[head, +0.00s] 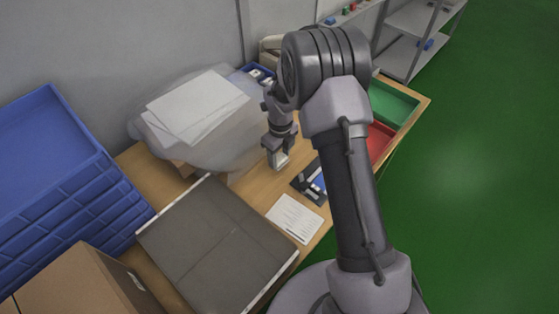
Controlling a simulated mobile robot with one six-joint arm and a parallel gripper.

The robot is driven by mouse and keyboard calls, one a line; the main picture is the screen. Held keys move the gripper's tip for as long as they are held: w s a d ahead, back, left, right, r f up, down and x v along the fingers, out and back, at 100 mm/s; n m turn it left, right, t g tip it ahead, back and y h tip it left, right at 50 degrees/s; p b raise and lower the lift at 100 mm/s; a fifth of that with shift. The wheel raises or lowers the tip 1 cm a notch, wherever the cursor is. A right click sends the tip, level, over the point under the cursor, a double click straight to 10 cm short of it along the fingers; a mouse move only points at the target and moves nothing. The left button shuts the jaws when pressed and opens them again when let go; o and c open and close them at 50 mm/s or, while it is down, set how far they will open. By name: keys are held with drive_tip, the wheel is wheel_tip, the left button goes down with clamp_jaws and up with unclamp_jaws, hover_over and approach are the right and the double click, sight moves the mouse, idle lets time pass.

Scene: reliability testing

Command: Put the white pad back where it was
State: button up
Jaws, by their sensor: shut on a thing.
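My gripper (278,152) points down over the middle of the wooden table (254,190). It is shut on a small whitish block (280,161), which looks like the white pad. The fingers cover its upper part. I cannot tell whether its underside touches the table. A dark tray (299,184) with blue and white pieces lies just to the right and nearer. A blue bin (247,69) with white pieces stands behind my gripper, partly hidden by my arm.
A pale translucent heap with white sheets (197,105) stands close left of my gripper. A printed sheet (295,217) and a grey board (215,246) lie nearer. Green (397,103) and red (378,140) trays are right, behind my arm. Stacked blue crates (62,190) stand left.

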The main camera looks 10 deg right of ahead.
drive_tip(key=shift+f, duration=0.85)
drive_tip(key=shift+f, duration=0.1)
drive_tip(key=shift+f+b, duration=0.15)
drive_tip(key=shift+b, duration=0.15)
drive_tip(key=o, duration=1.5)
